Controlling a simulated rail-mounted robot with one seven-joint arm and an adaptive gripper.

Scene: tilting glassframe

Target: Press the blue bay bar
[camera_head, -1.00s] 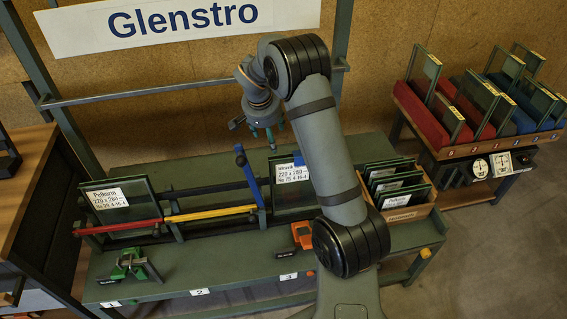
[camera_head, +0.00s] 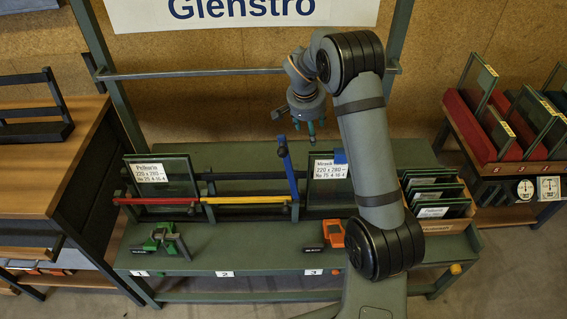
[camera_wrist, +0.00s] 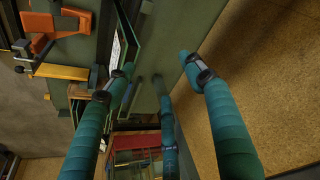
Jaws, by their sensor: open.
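The blue bay bar (camera_head: 288,168) stands raised, nearly upright and slightly tilted, at the left edge of bay 3 on the green bench (camera_head: 200,259). A glass pane with a white label (camera_head: 331,169) stands in bay 3, partly hidden by my arm. A small blue piece (camera_head: 340,156) shows at its upper right. My gripper (camera_head: 309,136) is open and empty, pointing down above and right of the bar's top end. In the wrist view, its teal fingers (camera_wrist: 158,68) are spread beside a pane edge (camera_wrist: 130,55). I cannot make out the blue bar there.
The red bar (camera_head: 160,200) lies level across the labelled pane in bay 1; the yellow bar (camera_head: 245,199) lies level in bay 2. Green (camera_head: 166,240) and orange (camera_head: 333,233) clamps sit in front. A pane box (camera_head: 437,226) is at right. An upright post (camera_head: 395,60) stands behind my arm.

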